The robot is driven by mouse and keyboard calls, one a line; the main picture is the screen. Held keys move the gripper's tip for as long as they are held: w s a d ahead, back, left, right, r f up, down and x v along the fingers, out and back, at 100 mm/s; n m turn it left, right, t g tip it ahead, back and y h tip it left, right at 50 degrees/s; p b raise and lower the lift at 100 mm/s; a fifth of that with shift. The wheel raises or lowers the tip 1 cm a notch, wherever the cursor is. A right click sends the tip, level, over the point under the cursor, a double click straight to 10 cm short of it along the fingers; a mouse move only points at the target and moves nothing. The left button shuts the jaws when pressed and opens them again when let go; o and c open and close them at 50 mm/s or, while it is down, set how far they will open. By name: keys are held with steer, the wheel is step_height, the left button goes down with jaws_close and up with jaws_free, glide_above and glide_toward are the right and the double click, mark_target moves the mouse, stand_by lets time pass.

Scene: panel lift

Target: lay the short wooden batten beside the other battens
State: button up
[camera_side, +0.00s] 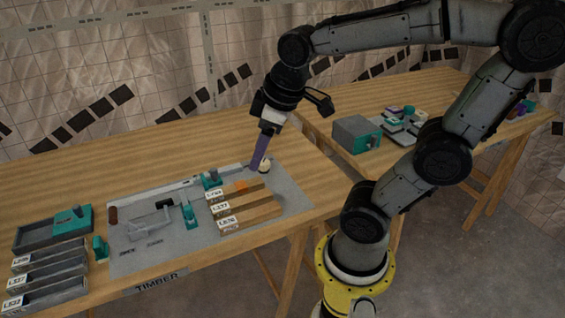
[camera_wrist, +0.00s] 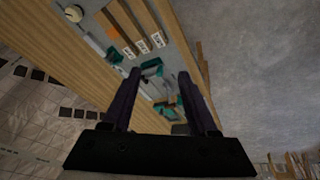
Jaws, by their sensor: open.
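Several wooden battens (camera_side: 256,215) with white end labels lie side by side on the grey mat (camera_side: 295,192). They also show in the wrist view (camera_wrist: 124,19). An orange patch (camera_side: 241,186) lies at the far batten; I cannot tell whether it is a mark or a separate piece. I cannot tell which batten is the short one. My gripper (camera_side: 258,167) points down above the mat's far right part, beyond the battens, close to a small white round object (camera_side: 265,166). In the wrist view its two dark purple fingers (camera_wrist: 159,74) stand apart with nothing held between them.
A long metal rule, a grey tool and teal fittings (camera_side: 190,213) lie on the mat left of the battens. Grey labelled trays (camera_side: 48,275) stand at the left. A grey box (camera_side: 356,135) stands on the second table. The table's far part is bare.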

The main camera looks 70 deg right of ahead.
steer(key=s+a+m+t, duration=0.1)
steer(key=s+a+m, duration=0.1)
steer(key=s, duration=0.3)
steer(key=shift+s+a+f+y, duration=0.15)
steer(key=shift+s+a+y, duration=0.15)
steer(key=shift+s+a, duration=0.15)
stand_by(0.7)
